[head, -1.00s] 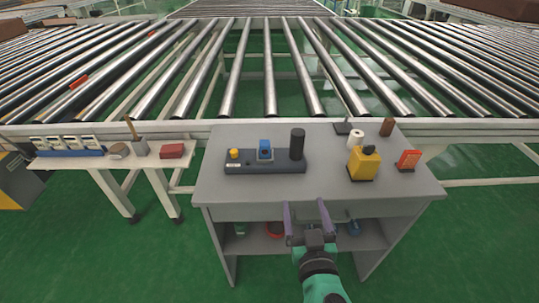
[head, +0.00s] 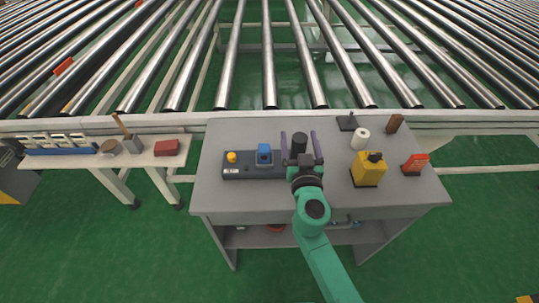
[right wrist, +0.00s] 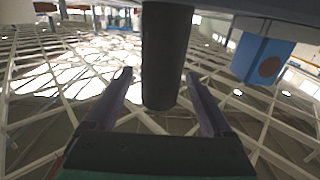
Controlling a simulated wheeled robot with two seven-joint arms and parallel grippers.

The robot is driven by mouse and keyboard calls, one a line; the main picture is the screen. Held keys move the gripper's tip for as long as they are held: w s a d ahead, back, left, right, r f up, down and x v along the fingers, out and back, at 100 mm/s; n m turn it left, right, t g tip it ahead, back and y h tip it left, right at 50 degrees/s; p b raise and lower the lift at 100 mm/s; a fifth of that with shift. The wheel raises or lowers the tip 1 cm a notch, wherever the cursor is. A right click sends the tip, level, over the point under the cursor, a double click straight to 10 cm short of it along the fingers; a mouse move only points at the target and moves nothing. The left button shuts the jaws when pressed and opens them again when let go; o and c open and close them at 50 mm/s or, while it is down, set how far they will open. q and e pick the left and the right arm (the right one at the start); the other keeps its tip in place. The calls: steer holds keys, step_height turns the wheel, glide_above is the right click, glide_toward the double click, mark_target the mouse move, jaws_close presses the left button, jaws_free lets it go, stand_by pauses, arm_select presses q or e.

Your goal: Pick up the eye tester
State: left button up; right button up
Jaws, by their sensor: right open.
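A dark flat base (head: 242,171) lies on the grey table. It carries a yellow knob (head: 231,157), a blue box (head: 264,155) and an upright black cylinder (head: 299,142); I take this to be the eye tester, though no label confirms it. My right gripper (head: 299,138) is open, with its purple fingers to the left and right of the cylinder. In the right wrist view the black cylinder (right wrist: 166,55) stands between the spread fingers of my right gripper (right wrist: 158,78), with gaps showing. The blue box (right wrist: 262,58) is at the right there. My left gripper is out of view.
The grey table (head: 235,196) also holds a yellow bottle (head: 367,172), a white roll (head: 360,139), a brown block (head: 395,124) and a red-orange item (head: 413,163). A roller conveyor (head: 270,60) lies behind. A side bench (head: 140,157) with small items stands left.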

steer(key=w, duration=0.2)
steer(key=shift+w, duration=0.3)
steer(key=shift+s, duration=0.1)
jaws_close()
steer(key=shift+r, duration=0.1)
stand_by(0.9)
